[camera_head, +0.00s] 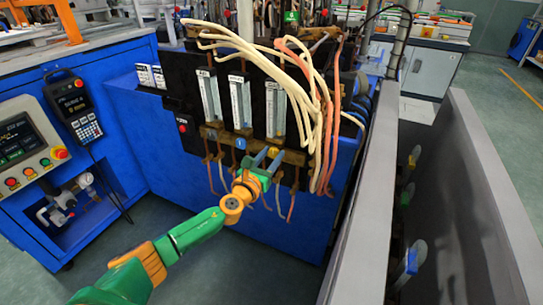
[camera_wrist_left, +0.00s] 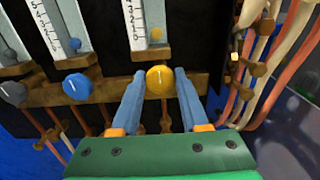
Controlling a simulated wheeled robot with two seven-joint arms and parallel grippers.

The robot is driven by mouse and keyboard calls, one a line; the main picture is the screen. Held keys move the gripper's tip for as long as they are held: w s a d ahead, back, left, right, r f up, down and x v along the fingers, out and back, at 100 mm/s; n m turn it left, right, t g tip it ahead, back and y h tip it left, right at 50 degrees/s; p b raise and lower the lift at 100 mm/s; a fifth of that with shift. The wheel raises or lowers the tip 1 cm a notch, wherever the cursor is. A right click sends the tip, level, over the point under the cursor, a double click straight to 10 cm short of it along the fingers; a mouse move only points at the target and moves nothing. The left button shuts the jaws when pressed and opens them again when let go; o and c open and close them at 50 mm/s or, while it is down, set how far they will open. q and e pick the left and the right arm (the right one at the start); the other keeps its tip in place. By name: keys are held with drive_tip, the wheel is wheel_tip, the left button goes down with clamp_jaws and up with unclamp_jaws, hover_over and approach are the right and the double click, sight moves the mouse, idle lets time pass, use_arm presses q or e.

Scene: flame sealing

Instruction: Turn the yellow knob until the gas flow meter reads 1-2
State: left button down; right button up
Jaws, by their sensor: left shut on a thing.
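The yellow knob (camera_wrist_left: 160,81) sits on a brown bar below its gas flow meter (camera_wrist_left: 136,22), its white mark about upright. A yellow float (camera_wrist_left: 156,35) shows near the bottom of that meter's tube; the exact reading is too small to tell. My left gripper (camera_wrist_left: 159,78) has its two blue fingers on either side of the yellow knob, shut on it. In the head view, my left gripper (camera_head: 267,157) is at the rightmost of three meters (camera_head: 275,108), its fingers partly hiding the knob. My right gripper is not in view.
A blue knob (camera_wrist_left: 77,86) and a grey knob (camera_wrist_left: 13,93) sit to the left on the same bar. Cream and orange hoses (camera_head: 318,110) hang close on the right. A grey wall panel (camera_head: 365,215) stands further right. A control screen (camera_head: 20,138) is at the left.

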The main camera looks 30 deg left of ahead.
use_arm(q)
drive_tip(key=shift+n, duration=0.3)
drive_tip(key=n, duration=0.4)
drive_tip(key=shift+f+b, duration=0.1)
drive_tip(key=shift+b, duration=0.3)
drive_tip(key=n, duration=0.6)
drive_tip(key=shift+a, duration=0.15)
drive_tip(key=shift+n, duration=0.3)
drive_tip(key=shift+c, duration=2.2)
unclamp_jaws()
drive_tip(key=shift+s, duration=0.1)
drive_tip(key=s, duration=0.7)
drive_tip(key=shift+d+p, duration=0.2)
drive_tip(key=shift+p, duration=0.15)
